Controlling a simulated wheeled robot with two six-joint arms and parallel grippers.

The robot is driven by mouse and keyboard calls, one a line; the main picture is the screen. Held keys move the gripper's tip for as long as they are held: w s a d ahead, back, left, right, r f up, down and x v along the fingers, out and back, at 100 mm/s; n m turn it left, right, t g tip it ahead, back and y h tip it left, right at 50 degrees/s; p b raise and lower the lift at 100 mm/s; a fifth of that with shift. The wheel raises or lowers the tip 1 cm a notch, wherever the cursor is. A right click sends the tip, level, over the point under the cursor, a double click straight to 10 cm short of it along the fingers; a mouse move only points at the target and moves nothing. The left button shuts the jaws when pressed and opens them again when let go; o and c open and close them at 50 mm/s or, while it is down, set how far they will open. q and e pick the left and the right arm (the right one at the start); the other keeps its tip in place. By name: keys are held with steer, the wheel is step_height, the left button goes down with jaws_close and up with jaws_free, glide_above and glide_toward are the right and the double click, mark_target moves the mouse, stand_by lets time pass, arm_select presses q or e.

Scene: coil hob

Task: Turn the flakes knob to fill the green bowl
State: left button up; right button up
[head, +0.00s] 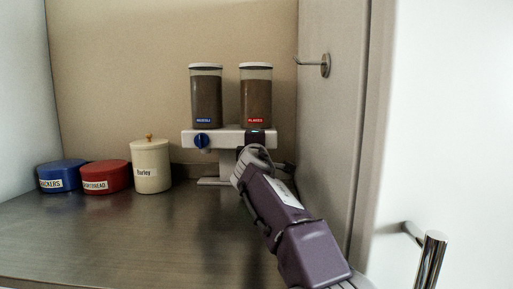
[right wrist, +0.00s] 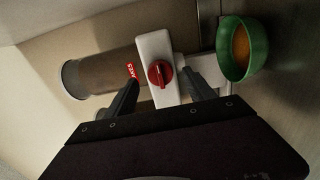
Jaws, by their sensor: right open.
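The dispenser holds two clear canisters on a white bar (head: 228,137). The flakes canister (head: 256,98), with a red label, is on the right; it also shows in the right wrist view (right wrist: 100,76). The red flakes knob (right wrist: 160,73) is on the bar's front, its white mark visible; my arm hides it in the head view. My right gripper (head: 256,150) is open in front of it, and in the right wrist view its fingers (right wrist: 160,92) lie on either side of the knob; contact is unclear. The green bowl (right wrist: 243,50), with orange-brown contents, is below the flakes outlet. My left gripper is out of view.
The left canister (head: 206,98) has a blue label and a blue knob (head: 201,141). A blue tin (head: 62,176), a red tin (head: 106,177) and a cream jar (head: 151,166) stand at left. A wall with a hook (head: 325,65) is close at right. The front counter is clear.

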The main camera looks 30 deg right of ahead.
steer(key=v, duration=0.5)
steer(key=shift+s+a+b, duration=0.2)
steer(key=shift+s+b, duration=0.1)
steer(key=shift+b, duration=0.05)
steer(key=shift+r, duration=0.1)
